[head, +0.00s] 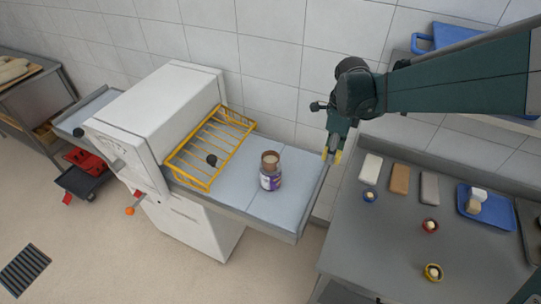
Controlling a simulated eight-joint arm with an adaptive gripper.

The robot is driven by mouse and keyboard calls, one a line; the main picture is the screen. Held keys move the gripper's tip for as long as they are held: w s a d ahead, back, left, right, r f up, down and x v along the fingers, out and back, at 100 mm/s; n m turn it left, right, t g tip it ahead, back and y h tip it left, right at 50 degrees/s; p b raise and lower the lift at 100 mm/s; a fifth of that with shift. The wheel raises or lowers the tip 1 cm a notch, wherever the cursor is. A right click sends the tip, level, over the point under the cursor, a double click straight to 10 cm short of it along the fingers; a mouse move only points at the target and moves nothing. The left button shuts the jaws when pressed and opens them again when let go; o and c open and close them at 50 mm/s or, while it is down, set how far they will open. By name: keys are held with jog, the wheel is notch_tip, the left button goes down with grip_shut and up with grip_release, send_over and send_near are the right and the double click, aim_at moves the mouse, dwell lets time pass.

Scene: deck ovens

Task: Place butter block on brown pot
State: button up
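My gripper (333,156) hangs over the gap between the slab conveyor and the right-hand table. Its two yellow fingertips point down and show a small gap, with nothing visible between them. Three flat blocks lie in a row at the back of the table: a cream one (370,168), a brown one (399,179) and a grey one (430,187). The cream one looks most like butter, but I cannot be sure. The gripper is left of and above it. A jar with a brown top (270,172) stands upright on the conveyor; I cannot tell whether it is the brown pot.
A blue tray (484,212) holds white items. The table's front left is clear.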

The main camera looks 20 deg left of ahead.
notch_tip(320, 180, up, 7)
jog(key=p, duration=0.2)
send_over(270, 157)
jog(key=shift+d, duration=0.1)
jog(key=shift+f, duration=0.1)
jog(key=shift+f, duration=2.85)
jog(key=shift+f+p, duration=0.3)
jog(key=shift+f, duration=1.8)
jog(key=shift+f, duration=0.15)
jog(key=o, duration=0.9)
